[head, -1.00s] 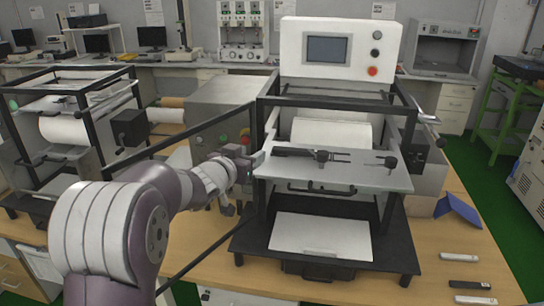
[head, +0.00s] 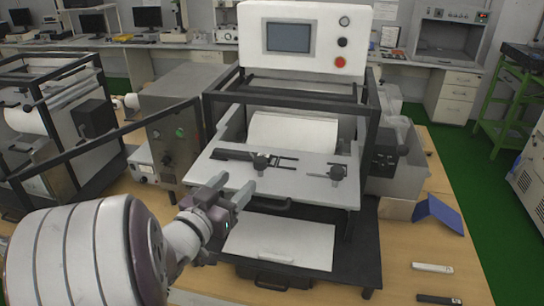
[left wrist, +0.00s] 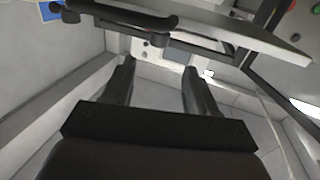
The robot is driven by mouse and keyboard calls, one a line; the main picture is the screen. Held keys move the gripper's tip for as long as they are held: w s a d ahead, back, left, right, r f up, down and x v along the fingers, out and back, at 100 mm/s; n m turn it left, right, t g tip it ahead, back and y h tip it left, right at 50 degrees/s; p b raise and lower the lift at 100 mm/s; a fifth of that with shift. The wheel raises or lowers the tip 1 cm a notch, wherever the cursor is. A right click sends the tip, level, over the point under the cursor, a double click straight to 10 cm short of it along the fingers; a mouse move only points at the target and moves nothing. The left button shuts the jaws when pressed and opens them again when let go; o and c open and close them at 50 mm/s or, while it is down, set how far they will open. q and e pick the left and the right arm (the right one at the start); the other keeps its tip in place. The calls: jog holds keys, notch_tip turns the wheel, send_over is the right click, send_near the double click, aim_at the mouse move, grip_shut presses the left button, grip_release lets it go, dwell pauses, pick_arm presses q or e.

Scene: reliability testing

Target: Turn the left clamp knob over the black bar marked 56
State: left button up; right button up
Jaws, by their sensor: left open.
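The silver plate (head: 300,188) of the machine carries two dark clamp knobs. The left clamp knob (head: 261,161) stands at the right end of a black bar (head: 233,154); no number is readable on it. The right clamp knob (head: 337,172) sits further right. My left gripper (head: 236,181) is open and empty, in front of the plate's front edge, below and left of the left knob, apart from it. In the left wrist view its two fingers (left wrist: 158,64) are spread with nothing between them, and the plate's edge crosses the top. My right gripper is not in view.
A black frame (head: 290,97) surrounds the plate, with a control panel (head: 300,40) above. A dark handle (head: 263,203) hangs under the plate's front. A white sheet (head: 300,247) lies on the base below. A blue folded piece (head: 438,212) lies on the table at right.

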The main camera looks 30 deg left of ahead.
aim_at(258, 164)
pick_arm(q)
jog(key=w, duration=0.3)
jog(key=w+p, duration=0.1)
jog(key=w, duration=0.2)
jog(key=w+d, duration=0.1)
jog(key=w, duration=0.3)
jog(key=shift+w+a+p, duration=0.15)
jog(key=shift+w+p, duration=0.15)
jog(key=shift+a, duration=0.15)
jog(key=shift+w, duration=0.15)
jog(key=c, duration=1)
